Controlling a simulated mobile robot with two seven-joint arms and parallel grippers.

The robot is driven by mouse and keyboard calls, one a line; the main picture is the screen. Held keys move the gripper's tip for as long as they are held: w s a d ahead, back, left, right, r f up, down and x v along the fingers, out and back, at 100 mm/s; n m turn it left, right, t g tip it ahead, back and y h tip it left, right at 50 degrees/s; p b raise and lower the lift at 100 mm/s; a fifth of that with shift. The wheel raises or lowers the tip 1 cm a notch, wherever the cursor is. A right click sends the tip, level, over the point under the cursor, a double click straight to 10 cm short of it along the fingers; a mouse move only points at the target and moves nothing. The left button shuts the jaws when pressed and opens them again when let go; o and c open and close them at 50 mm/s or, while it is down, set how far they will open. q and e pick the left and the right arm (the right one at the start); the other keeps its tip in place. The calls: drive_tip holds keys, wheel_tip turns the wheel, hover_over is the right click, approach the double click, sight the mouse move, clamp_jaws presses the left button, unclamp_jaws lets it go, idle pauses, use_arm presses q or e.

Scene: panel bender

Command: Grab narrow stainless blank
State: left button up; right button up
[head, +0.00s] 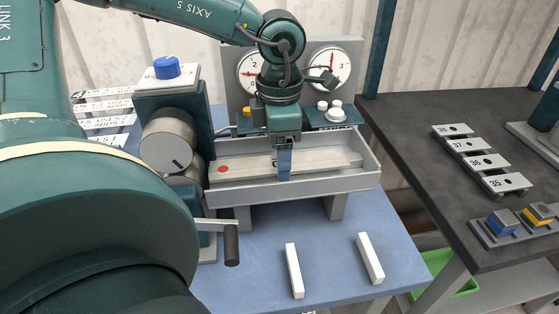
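No piece in the head view carries a label I can read as the narrow stainless blank. A long pale strip (245,166) with a red dot near its left end lies in the grey trough of the bender. My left gripper (284,166) comes down over the middle of this strip with its blue fingers pointing down. The fingers are seen edge-on, so their gap and any contact with the strip are hidden. Several flat light plates (105,105) lie in a row at the left, partly behind the machine. My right gripper is out of view.
The bender's trough (300,187) stands on a blue table with a roller (167,139), a crank handle (231,244) and dials behind. Two white bars (294,270) (370,258) lie in front. A dark bench (410,115) at right holds numbered plates (505,184) and blue and yellow blocks.

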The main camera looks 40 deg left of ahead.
use_arm(q)
drive_tip(key=shift+f, duration=0.1)
drive_tip(key=shift+c, duration=0.2)
drive_tip(key=c, duration=1.1)
drive_tip(key=shift+o, duration=0.2)
